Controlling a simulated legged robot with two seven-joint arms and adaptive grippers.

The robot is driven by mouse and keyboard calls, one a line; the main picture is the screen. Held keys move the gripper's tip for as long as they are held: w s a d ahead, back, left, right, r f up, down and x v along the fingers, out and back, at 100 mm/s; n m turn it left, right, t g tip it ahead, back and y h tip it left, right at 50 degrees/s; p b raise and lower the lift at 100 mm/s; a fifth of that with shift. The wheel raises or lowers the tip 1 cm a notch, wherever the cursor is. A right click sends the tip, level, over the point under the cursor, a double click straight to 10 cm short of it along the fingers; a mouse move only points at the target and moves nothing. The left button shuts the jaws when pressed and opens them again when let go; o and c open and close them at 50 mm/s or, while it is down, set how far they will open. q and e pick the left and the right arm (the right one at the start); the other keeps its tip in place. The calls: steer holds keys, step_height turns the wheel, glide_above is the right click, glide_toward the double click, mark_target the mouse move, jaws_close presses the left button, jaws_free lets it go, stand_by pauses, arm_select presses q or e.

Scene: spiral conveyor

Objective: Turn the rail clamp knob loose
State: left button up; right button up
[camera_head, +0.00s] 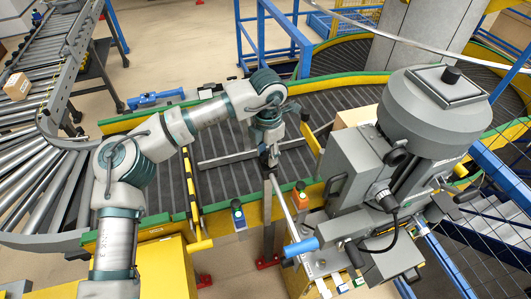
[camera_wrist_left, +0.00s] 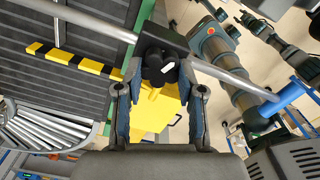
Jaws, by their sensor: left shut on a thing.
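The rail clamp knob (camera_wrist_left: 156,62) is black with a small white mark, seen in the left wrist view beside a silver guide rail (camera_wrist_left: 90,22). My left gripper (camera_wrist_left: 161,92) has a finger on each side of the knob and is shut on it. In the head view my left gripper (camera_head: 269,158) points down at the near edge of the dark conveyor. There the wrist and fingers hide most of the knob. My right gripper is in neither view.
A large grey machine (camera_head: 430,110) with levers and cables stands close on the right. A blue-ended bar (camera_head: 300,247) lies before it. The roller conveyor (camera_head: 40,185) is at left, and a blue frame (camera_head: 262,35) is behind. The dark belt (camera_head: 160,165) left of the gripper is mostly clear.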

arm_select(q)
steer(key=shift+w+n, duration=0.1)
steer(key=shift+n, duration=0.4)
steer(key=shift+r, duration=0.15)
